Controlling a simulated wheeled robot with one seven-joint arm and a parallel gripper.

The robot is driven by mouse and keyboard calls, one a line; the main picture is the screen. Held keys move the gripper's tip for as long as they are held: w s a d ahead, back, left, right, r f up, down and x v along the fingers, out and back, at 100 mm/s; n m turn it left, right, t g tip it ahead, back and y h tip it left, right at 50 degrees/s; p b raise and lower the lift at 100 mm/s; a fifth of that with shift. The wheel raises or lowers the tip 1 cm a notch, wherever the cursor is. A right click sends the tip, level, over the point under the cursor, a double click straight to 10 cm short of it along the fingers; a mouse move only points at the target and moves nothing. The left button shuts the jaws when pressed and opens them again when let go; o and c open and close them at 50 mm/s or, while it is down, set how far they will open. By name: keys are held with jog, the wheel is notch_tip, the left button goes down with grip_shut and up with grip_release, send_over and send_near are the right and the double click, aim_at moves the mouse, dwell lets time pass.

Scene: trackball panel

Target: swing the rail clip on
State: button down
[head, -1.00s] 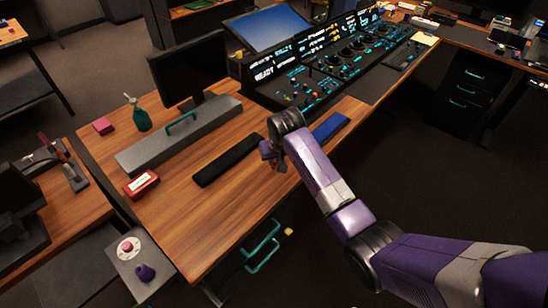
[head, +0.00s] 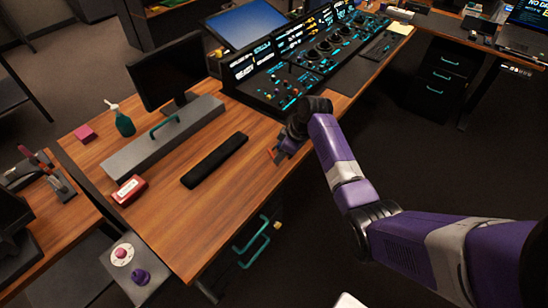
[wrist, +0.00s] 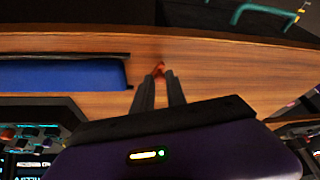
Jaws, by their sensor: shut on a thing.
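My gripper (head: 278,152) is over the front part of the wooden desk, right of the black bar. In the wrist view the two dark fingers (wrist: 159,77) close together at their tips. Between the tips is a small orange-red piece (wrist: 158,68), which I take to be the rail clip. Only a little of it shows. An orange-red bit (head: 272,153) also shows at the gripper in the head view. The wrist view shows wood around it; whether it touches anything, I cannot tell.
A blue pad (wrist: 60,75) lies left of the fingers in the wrist view. The black bar (head: 215,160) lies on the desk (head: 190,215). Teal handles (head: 255,240) are below the front edge. The console (head: 280,90) stands behind. A red box (head: 129,190) and green bottle (head: 123,122) sit left.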

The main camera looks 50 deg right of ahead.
jog(key=shift+s+d+n+y+b, duration=0.15)
jog(key=shift+d+n+y+b, duration=0.25)
jog(key=shift+d+n+b, duration=0.45)
jog(key=shift+d+n+g+b, duration=0.4)
jog(key=shift+d+n, duration=0.2)
jog(key=shift+n, duration=0.55)
jog(key=shift+y, duration=0.3)
jog(key=c, duration=1.3)
grip_release()
jog(key=shift+c, duration=0.2)
jog(key=v, duration=0.8)
